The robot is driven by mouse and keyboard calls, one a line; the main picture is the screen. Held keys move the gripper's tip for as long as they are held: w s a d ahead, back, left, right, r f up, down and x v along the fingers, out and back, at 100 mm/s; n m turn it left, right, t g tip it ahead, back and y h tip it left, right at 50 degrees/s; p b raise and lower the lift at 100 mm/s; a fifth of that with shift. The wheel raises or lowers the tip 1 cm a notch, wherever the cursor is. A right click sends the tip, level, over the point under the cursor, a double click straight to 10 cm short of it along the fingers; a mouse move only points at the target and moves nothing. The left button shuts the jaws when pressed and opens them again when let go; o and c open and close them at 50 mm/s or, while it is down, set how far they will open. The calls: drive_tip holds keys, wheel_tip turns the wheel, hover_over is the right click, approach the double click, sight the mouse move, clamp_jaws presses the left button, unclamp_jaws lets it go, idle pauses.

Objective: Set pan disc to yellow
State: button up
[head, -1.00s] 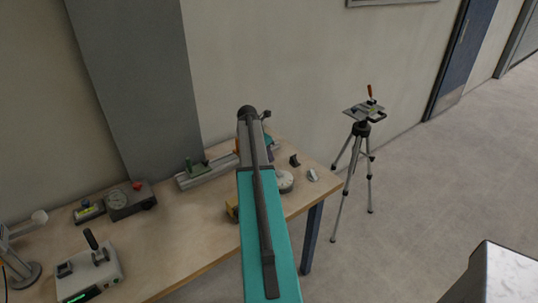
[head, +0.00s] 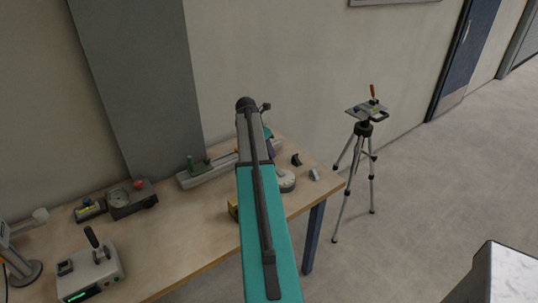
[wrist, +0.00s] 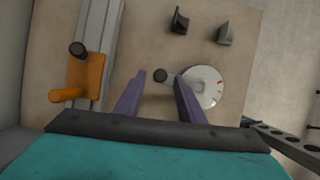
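A white round disc (wrist: 203,87) with small red and dark marks lies on the table in the wrist view, partly behind my right finger. A short arm joins it to a dark round knob (wrist: 160,75). My gripper (wrist: 160,77) is open, with its two purple fingers on either side of the knob in the picture. I cannot tell whether they touch it. No yellow mark is clear. In the head view the disc (head: 286,181) sits near the table's right end, partly hidden by my teal arm.
Two dark blocks, one upright (wrist: 179,20) and one wedge-like (wrist: 225,34), stand beyond the disc. A grey rail with an orange clamp (wrist: 86,75) lies left. The wooden table (head: 190,235) carries several devices. A tripod (head: 362,150) stands to its right.

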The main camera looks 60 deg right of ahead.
drive_tip(key=b+v, duration=0.2)
drive_tip(key=v, duration=0.8)
drive_tip(key=shift+a+r, duration=0.2)
drive_tip(key=shift+r, duration=0.05)
drive_tip(key=shift+r, duration=0.1)
